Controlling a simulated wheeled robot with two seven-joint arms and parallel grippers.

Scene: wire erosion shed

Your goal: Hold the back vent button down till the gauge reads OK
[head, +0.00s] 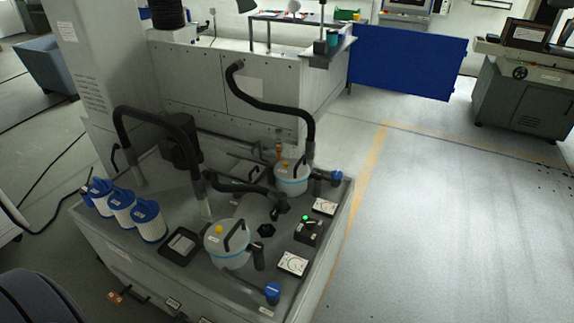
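The tank unit (335,225) stands in the middle foreground of the head view. On it are a back pale canister (291,182) and a front pale canister (229,255), each with a blue band. The front canister has a yellow button (219,229) on top. A small orange-yellow part (279,150) shows by the back canister's top; I cannot tell if it is its vent button. A back white gauge (324,207) and a front white gauge (293,263) lie to the right; their readings are too small to tell. Neither gripper is in view.
A black box with a lit green lamp (305,218) sits between the gauges. Black hoses (270,105) arch over the unit. Several blue-white filters (149,221) stand at the left. A blue panel (410,62) stands behind; the floor (450,220) to the right is clear.

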